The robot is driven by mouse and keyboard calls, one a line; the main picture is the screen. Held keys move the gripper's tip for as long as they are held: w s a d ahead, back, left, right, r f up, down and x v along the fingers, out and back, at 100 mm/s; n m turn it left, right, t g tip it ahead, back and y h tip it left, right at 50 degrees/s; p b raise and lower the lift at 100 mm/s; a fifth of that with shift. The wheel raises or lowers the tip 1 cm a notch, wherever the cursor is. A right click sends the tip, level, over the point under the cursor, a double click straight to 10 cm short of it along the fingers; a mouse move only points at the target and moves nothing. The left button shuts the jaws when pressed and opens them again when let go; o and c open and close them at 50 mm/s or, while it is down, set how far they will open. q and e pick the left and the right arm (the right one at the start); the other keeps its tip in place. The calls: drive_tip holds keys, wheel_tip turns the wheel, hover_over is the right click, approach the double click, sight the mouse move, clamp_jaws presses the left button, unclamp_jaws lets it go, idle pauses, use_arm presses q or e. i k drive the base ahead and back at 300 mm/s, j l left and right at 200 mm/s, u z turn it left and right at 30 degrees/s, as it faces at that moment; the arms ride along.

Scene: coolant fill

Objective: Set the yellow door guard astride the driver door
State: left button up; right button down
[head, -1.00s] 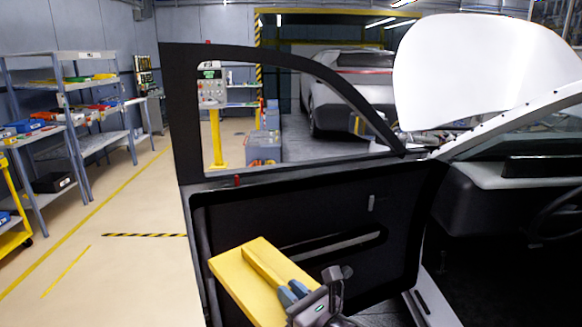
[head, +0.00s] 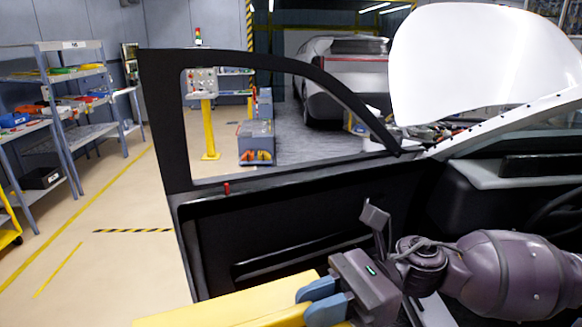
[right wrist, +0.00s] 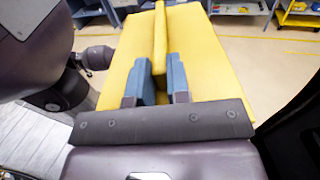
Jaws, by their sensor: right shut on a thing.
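The yellow door guard (head: 235,303) is at the bottom of the head view, in front of the inner side of the driver door. My right gripper (head: 325,300) is shut on the guard's raised rib, its blue fingers on either side. The right wrist view shows the guard (right wrist: 205,60) as a broad yellow panel, with the fingers (right wrist: 160,80) around the rib. The black driver door (head: 285,225) stands open, with an empty window frame and a small red pin on its sill. The guard is below the sill and apart from it. My left gripper is not in view.
The car body with its raised white hood (head: 455,65) is at the right. Grey shelves (head: 75,100) with bins stand at the far left. Open floor (head: 110,260) lies left of the door. Another car (head: 345,70) is behind the window frame.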

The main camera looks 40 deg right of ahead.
sight(273, 184)
drive_tip(key=i+l, duration=1.05)
drive_tip(key=l, duration=0.1)
